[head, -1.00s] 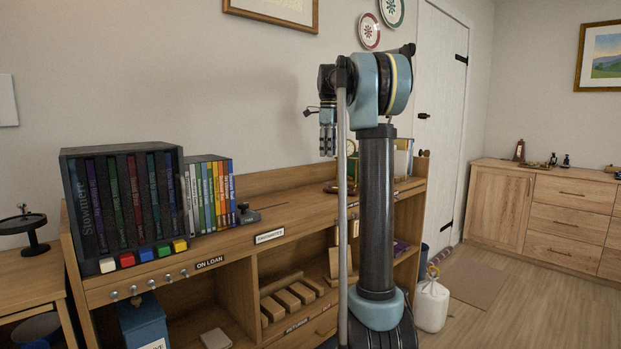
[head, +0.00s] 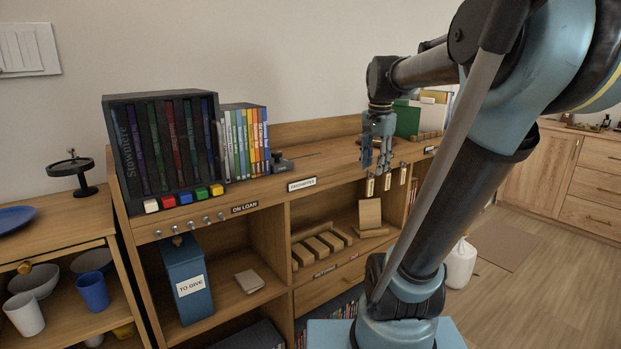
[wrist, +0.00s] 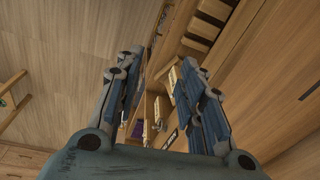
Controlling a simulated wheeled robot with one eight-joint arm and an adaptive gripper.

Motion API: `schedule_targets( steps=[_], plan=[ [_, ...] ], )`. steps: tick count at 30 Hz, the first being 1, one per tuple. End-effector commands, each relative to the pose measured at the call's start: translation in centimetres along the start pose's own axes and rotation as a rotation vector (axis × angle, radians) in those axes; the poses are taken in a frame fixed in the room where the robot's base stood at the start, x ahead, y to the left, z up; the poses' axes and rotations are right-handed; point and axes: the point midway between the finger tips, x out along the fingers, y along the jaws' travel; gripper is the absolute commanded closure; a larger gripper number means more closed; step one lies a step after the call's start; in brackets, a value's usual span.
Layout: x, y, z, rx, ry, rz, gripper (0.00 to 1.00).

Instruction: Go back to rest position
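My gripper (head: 372,154) hangs from my arm in the head view, fingers down, in front of the shelf unit's top edge, right of the "FAVOURITES" label. In the wrist view my gripper (wrist: 165,100) shows its two blue-grey fingers spread well apart with nothing between the tips. Beyond the fingers lie the shelf front and small hanging tags (wrist: 148,131). The fingers appear clear of the shelf.
The wooden shelf unit (head: 350,148) bears a dark box set (head: 160,150), a row of DVDs (head: 245,142) and coloured blocks. A blue "TO GIVE" box (head: 188,280) stands below. A side table (head: 45,245) is left; open floor (head: 510,290) lies right.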

Motion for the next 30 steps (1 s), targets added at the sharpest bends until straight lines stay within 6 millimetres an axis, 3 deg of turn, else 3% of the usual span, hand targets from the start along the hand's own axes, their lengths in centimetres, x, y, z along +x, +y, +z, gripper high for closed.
schedule_targets(
  steps=[9, 18, 24, 30],
  plan=[
    [8.2, 7.0, 6.8, -0.387, 0.031, -0.022, 0.64],
    [16.2, 12.2, 11.8, -0.716, 0.064, -0.031, 0.64],
    [18.7, 13.7, 13.2, -0.817, 0.075, -0.031, 0.64],
    [18.9, 13.8, 13.3, -0.83, 0.076, -0.031, 0.64]
  ],
)
